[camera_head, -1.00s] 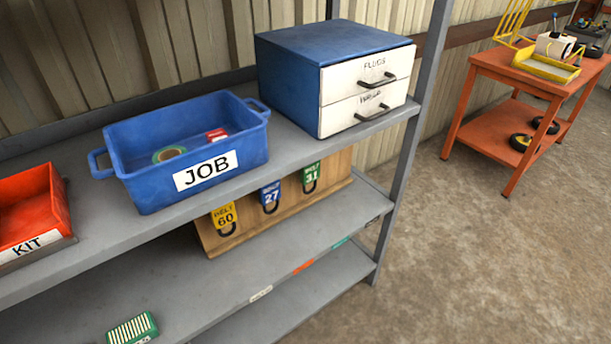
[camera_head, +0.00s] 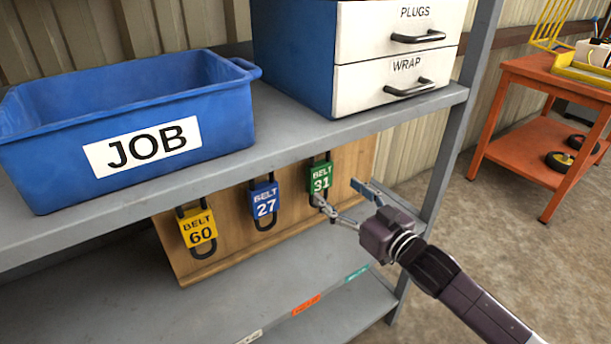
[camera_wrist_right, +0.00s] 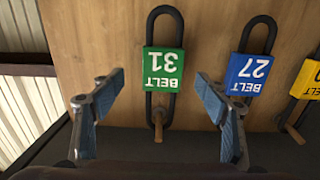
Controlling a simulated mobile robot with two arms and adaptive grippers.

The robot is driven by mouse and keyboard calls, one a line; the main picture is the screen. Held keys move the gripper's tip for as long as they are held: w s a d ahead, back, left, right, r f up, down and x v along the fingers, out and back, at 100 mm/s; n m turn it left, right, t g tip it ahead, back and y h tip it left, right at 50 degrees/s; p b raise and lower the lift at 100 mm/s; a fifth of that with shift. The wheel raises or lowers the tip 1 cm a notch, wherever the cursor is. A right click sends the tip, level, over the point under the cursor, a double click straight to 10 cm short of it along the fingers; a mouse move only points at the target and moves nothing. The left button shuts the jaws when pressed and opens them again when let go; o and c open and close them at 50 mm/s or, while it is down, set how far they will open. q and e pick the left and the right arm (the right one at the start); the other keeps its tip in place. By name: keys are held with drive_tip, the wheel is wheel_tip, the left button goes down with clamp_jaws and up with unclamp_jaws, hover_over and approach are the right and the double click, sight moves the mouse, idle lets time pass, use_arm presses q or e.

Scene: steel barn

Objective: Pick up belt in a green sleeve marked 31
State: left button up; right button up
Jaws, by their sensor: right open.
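The belt in a green sleeve marked 31 (camera_head: 320,178) hangs on a wooden board under the upper shelf. It is a black loop with a green sleeve round it. In the right wrist view the green sleeve (camera_wrist_right: 163,69) appears upside down, with the loop on a peg. My right gripper (camera_head: 343,196) is open just in front of this belt. In the wrist view its fingers (camera_wrist_right: 159,95) stand to either side of the belt with clear gaps, and nothing is between them but the belt beyond. My left gripper is not in view.
A blue-sleeved belt 27 (camera_head: 264,200) and a yellow-sleeved belt 60 (camera_head: 198,229) hang left on the wooden board (camera_head: 232,255). Above are a blue JOB bin (camera_head: 55,165) and a PLUGS/WRAP drawer unit (camera_head: 292,60). A shelf post (camera_head: 462,130) stands right. An orange cart (camera_head: 515,150) is beyond.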

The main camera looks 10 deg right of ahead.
sight(322, 176)
drive_tip(key=shift+w+a+r, duration=0.25)
drive_tip(key=shift+a+r, duration=0.15)
drive_tip(key=shift+r, duration=0.05)
drive_tip(key=shift+w+a+r, duration=0.1)
drive_tip(key=shift+w+r, duration=0.15)
drive_tip(key=shift+w+a, duration=0.2)
drive_tip(key=shift+w, duration=0.25)
drive_tip(key=shift+w+a, duration=0.1)
drive_tip(key=shift+w, duration=0.45)
drive_tip(key=shift+b+x, duration=0.5)
drive_tip(key=shift+x, duration=1.7)
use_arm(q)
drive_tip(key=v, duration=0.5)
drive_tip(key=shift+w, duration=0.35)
use_arm(e)
drive_tip(key=shift+c, duration=0.2)
drive_tip(key=c, duration=1.3)
